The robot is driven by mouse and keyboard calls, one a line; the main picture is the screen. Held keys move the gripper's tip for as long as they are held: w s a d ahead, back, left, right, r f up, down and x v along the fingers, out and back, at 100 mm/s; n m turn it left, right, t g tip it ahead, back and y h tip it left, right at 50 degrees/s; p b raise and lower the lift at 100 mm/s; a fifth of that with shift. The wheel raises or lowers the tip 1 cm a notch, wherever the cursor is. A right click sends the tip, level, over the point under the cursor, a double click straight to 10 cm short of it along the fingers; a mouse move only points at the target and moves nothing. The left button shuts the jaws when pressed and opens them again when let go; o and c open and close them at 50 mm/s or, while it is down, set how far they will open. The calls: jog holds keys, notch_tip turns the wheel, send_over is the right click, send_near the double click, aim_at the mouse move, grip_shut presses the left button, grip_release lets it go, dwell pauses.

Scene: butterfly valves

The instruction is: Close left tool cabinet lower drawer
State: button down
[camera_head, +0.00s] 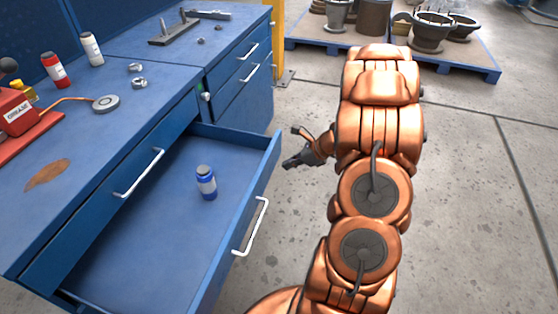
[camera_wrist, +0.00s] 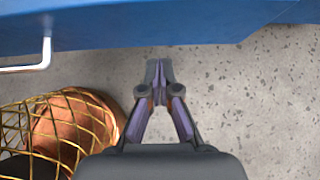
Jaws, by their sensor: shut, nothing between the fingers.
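In the wrist view my gripper (camera_wrist: 160,72) is shut and empty over the floor. Its tips point toward the blue drawer panel (camera_wrist: 160,30) and appear apart from it.
The upper drawer (camera_head: 112,190) is shut. A second cabinet (camera_head: 238,95) stands beyond. A blue pallet with pots (camera_head: 455,62) is at the back. The floor (camera_head: 470,200) on the right is clear.

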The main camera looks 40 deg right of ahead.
aim_at(271, 164)
jog(key=shift+w+a+r, duration=0.1)
jog(key=shift+w+a, duration=0.45)
jog(key=shift+w, duration=0.2)
jog(key=shift+w+a+r, duration=0.1)
jog(key=shift+w+a, duration=0.45)
jog(key=shift+w, duration=0.2)
